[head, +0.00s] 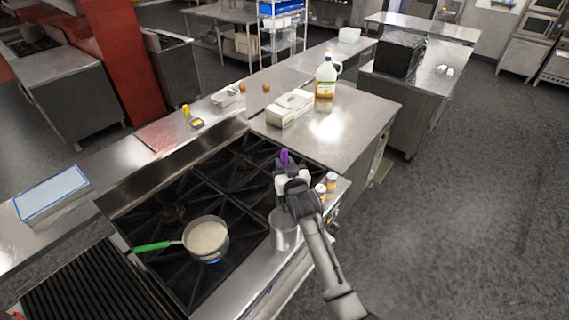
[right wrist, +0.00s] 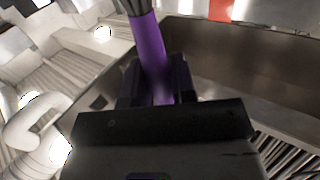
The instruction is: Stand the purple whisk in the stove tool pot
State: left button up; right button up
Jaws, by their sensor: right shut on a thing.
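The purple whisk (head: 284,156) is held in my right gripper (head: 287,170), and a short piece of its purple handle shows above the jaws in the head view. In the right wrist view the purple handle (right wrist: 150,45) runs up from between the jaws of my right gripper (right wrist: 158,88) to a dark collar at the top edge. The wire end is outside that view. A metal cylinder, seemingly the stove tool pot (head: 283,240), stands at the stove's front edge, below the gripper in the head picture and partly covered by my arm. Its inside is hidden. My left gripper is not in view.
A pan (head: 207,238) with pale contents and a green handle sits over a lit burner. Small shakers (head: 331,180) stand right of the gripper. A white box (head: 290,107) and a bottle (head: 325,78) stand on the counter behind, whose front part is clear.

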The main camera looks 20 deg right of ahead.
notch_tip(320, 180, down, 4)
jog(key=b, duration=0.3)
jog(key=shift+f, duration=0.25)
jog(key=shift+f+b, duration=4.2)
jog(key=shift+f, duration=1.85)
jog(key=o, duration=1)
jog(key=shift+s, duration=0.4)
jog(key=s, duration=1.3)
jog(key=shift+a, duration=0.25)
